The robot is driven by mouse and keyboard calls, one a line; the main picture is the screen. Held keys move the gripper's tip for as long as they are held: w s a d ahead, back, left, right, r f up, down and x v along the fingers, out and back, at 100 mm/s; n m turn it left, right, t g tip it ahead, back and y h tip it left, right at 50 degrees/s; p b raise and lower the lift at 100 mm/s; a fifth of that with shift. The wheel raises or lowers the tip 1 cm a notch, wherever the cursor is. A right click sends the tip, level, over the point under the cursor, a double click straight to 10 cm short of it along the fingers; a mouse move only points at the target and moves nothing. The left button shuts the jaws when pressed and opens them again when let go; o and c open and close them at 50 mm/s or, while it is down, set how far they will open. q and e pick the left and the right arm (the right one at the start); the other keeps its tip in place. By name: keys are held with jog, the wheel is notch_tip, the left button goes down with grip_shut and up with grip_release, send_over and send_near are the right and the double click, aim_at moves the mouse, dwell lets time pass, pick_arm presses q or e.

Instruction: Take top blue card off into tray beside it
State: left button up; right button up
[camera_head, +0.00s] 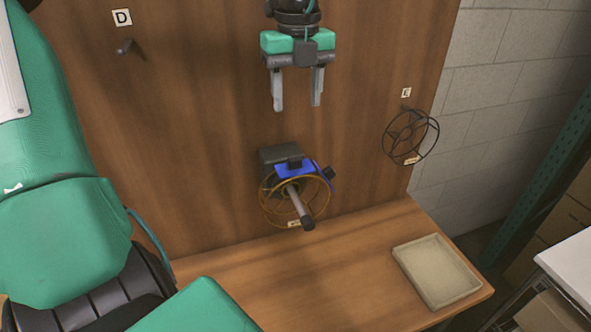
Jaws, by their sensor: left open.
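A blue card-like piece (296,170) sits at a dark bracket (281,154) on the upright wooden board, partly covered by dark parts. A yellow wire ring frame (266,206) hangs around a grey rod with a dark tip (299,205), just below and in front of the blue piece. A shallow beige tray (462,287) lies on the wooden ledge at the lower right and looks empty. My left gripper (297,104) is open and empty, pointing down, above the blue piece and apart from it. My right gripper is not in view.
A black wire ring frame (411,137) hangs on the hook marked E at the right. A bare hook (127,47) is below label D. The wooden ledge (330,285) is clear left of the tray. A white surface (570,265) and a green post (545,175) stand at the right.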

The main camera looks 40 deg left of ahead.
pick_arm(q)
jog(key=f, duration=0.1)
jog(key=p, duration=0.2)
send_over(296, 160)
notch_tip(296, 160, down, 7)
jog(key=shift+r, duration=0.1)
jog(key=shift+f, duration=0.3)
jog(key=shift+f+p, duration=0.35)
jog(key=shift+p, duration=0.25)
jog(key=shift+s+d+f+p, duration=0.1)
jog(key=shift+s+f+p, duration=0.05)
jog(key=shift+f+p, duration=0.25)
jog(key=f+p, duration=0.1)
jog(key=f, duration=0.2)
jog(key=shift+a, duration=0.2)
jog(key=shift+f, duration=0.35)
jog(key=shift+d, duration=0.1)
